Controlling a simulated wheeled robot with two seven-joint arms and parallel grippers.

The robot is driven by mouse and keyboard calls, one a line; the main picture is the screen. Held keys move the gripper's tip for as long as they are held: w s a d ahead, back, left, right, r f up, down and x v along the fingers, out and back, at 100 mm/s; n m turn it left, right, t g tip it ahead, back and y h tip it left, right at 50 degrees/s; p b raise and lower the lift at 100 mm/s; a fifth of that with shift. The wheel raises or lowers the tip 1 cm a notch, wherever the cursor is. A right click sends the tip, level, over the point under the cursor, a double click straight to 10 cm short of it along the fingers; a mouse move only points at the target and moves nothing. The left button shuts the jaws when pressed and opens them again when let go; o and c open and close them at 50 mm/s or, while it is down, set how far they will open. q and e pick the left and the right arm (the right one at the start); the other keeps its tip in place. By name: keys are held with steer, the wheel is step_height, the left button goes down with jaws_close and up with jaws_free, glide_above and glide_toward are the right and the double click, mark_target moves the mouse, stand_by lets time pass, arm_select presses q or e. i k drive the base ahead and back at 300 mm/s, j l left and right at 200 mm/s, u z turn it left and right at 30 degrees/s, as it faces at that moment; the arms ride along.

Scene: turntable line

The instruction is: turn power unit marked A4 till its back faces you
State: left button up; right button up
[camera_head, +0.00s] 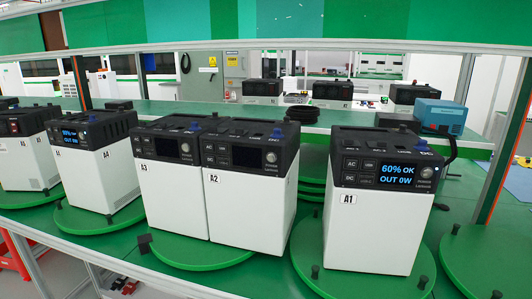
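The power unit marked A4 (85,180) stands upright on a green round turntable (75,222) left of centre. It has a white body and a dark top. Its front, with a lit blue-text display and a knob, faces towards me, and part of its right side shows. Its back is hidden. Small dark pegs stand at the turntable's rim. Neither of my grippers is in view.
Unit A3 (170,195) and unit A2 (245,205) share a turntable to the right, displays dark. Unit A1 (370,225), display lit, stands further right. Another unit (25,160) is at far left. A blue device (440,115) sits behind A1.

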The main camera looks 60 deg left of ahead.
mark_target(70, 218)
steer(key=k+u, duration=0.15)
steer(key=u, duration=0.35)
steer(key=k+j+u, duration=0.15)
steer(key=u, duration=0.3)
steer(key=k+j+u, duration=0.15)
steer(key=u, duration=0.35)
steer(key=k+j+u, duration=0.1)
steer(key=j+u, duration=0.15)
steer(key=u, duration=0.2)
steer(key=k+j+u, duration=0.1)
steer(key=u, duration=0.4)
steer(key=i+j, duration=0.35)
steer(key=i+j+z, duration=0.15)
steer(key=i+j, duration=0.5)
steer(key=j, duration=0.15)
steer(key=i+j+z, duration=0.1)
steer(key=i+j, duration=0.2)
steer(key=j, duration=0.15)
steer(key=i+j, duration=0.3)
steer(key=i+j+z, duration=0.15)
steer(key=i+j, duration=0.15)
steer(key=j, duration=0.25)
